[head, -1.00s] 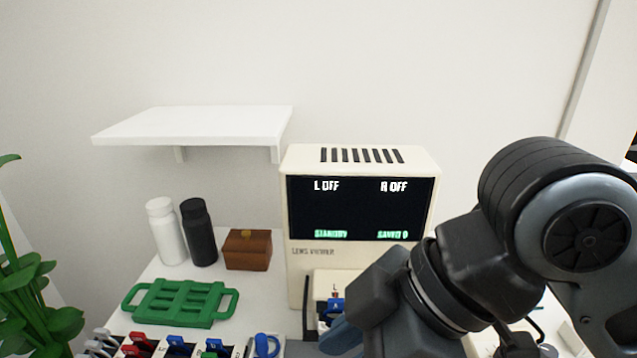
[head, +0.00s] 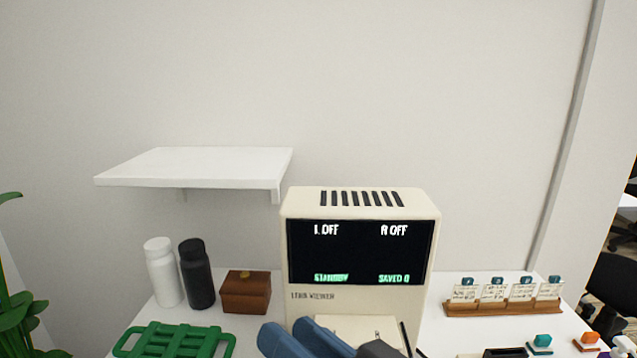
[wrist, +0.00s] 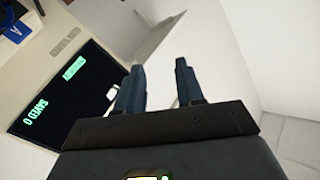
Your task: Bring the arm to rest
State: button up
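The cream lens viewer (head: 360,202) stands on the table. Its dark screen (head: 360,252) reads L OFF, R OFF, STANDBY and SAVED 0, and shows tilted at the left of the wrist view (wrist: 65,100). My gripper (head: 287,327) is low in front of the viewer in the head view, with most of the arm out of frame. In the wrist view my gripper (wrist: 158,67) has its two blue fingers apart, with nothing between them.
A white shelf (head: 195,168) juts from the wall. Below it are a white bottle (head: 163,275), a black bottle (head: 198,277), a brown box (head: 246,292) and a green tray (head: 150,340). A wooden card rack (head: 505,308) stands right of the viewer. A plant (head: 22,320) is far left.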

jog(key=s+d+f+m+t+h, duration=0.3)
jog(key=s+d+f+m+h, duration=0.4)
jog(key=s+d+f+h, duration=0.45)
jog(key=s+d+f+n, duration=0.1)
jog(key=s+d+n, duration=0.1)
jog(key=s+d, duration=0.4)
jog(key=s+d+f+n+g+h, duration=0.1)
jog(key=s+d, duration=0.4)
jog(key=s, duration=0.6)
jog(key=shift+d+f+n, duration=0.35)
jog(key=shift+f+n, duration=0.05)
jog(key=shift+f, duration=0.3)
